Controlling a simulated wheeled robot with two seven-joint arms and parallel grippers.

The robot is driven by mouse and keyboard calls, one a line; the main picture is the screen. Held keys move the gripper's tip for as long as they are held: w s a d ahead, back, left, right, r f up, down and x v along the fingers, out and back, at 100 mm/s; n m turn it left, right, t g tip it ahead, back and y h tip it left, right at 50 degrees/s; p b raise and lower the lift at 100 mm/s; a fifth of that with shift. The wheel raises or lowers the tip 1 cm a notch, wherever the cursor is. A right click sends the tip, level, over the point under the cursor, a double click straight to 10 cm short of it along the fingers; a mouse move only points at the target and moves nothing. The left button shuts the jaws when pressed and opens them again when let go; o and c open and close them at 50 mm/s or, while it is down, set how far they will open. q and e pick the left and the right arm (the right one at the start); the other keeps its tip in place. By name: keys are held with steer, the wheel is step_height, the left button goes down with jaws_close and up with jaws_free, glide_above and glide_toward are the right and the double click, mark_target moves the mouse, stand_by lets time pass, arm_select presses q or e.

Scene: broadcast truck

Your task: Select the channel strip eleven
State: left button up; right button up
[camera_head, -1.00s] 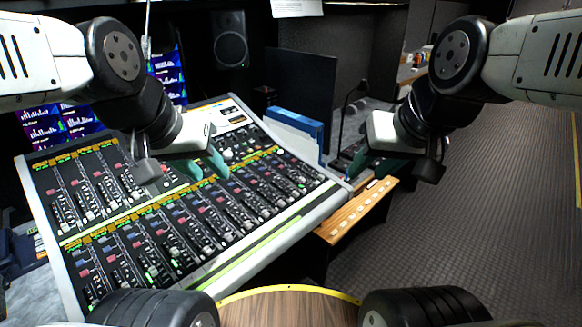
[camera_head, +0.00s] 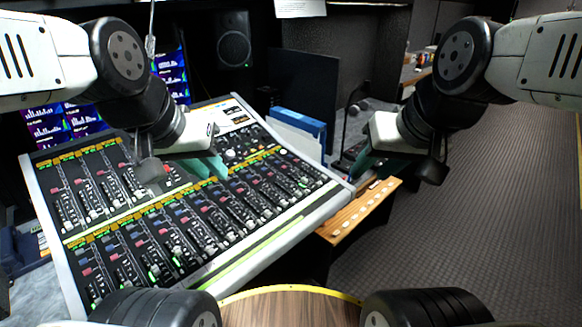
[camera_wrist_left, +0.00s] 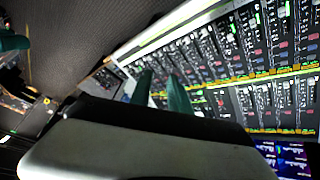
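The mixing console (camera_head: 250,238) is a tilted silver-framed panel with rows of channel strips, faders and orange-lit labels. It fills the left and middle of the head view and the upper right of the wrist view (camera_wrist_left: 160,35). I cannot read strip numbers, so I cannot single out strip eleven. My left gripper (camera_head: 214,166) hangs over the console's upper middle, hiding some controls. Its two teal fingers (camera_wrist_left: 162,92) stand apart with nothing between them; contact with the panel cannot be made out. My right gripper (camera_head: 360,165) is beyond the console's right edge; its finger gap is unclear.
A wooden ledge with pale buttons (camera_head: 362,208) adjoins the console's right edge. Blue and white folders (camera_head: 298,130) stand behind it. A speaker (camera_head: 234,45) and lit screens (camera_head: 62,122) are at the back. Open floor (camera_head: 480,230) lies at the right.

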arm_select(q)
jaws_close()
stand_by(1.4)
